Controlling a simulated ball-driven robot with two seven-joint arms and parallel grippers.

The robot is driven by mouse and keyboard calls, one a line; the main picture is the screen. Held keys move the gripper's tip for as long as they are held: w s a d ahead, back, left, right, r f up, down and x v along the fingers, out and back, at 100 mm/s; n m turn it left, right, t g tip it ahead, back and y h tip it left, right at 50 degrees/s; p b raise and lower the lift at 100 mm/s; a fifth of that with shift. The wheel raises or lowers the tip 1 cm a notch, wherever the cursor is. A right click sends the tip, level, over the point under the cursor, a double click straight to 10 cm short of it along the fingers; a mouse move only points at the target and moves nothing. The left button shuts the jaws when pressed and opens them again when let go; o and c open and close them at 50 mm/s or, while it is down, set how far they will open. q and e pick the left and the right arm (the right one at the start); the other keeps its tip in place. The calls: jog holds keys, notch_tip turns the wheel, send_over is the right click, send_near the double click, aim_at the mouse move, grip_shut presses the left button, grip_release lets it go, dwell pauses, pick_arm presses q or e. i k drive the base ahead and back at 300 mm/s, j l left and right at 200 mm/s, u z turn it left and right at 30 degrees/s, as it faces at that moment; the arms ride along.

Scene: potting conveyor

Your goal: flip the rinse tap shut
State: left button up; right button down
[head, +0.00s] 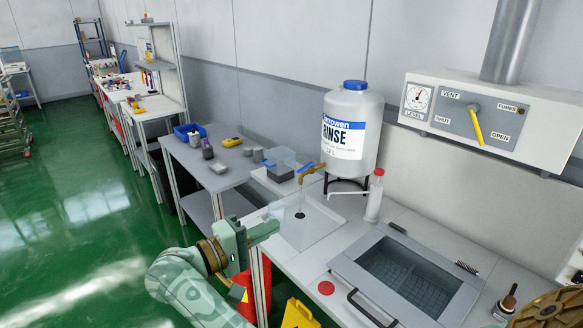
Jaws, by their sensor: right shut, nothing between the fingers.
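The rinse tap (314,169) is a brass tap at the foot of the white rinse tank (345,115), with a small blue lever (305,167) at its spout end. A thin pale line, which looks like running water, drops from the spout towards the dark drain (300,215) in the white basin (322,226). My right gripper (276,229) is shut and empty at the near left side of the basin, below and left of the tap and apart from it. My left gripper is not in view.
A clear panel stands by the basin's left side. A white bottle with a red cap (373,197) stands right of the tap. A grey lidded tank (405,275) fills the right bench. A grey side table (215,178) holds small items at left.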

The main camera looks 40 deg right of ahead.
aim_at(311, 163)
jog(key=i+l, duration=1)
jog(key=i, duration=0.25)
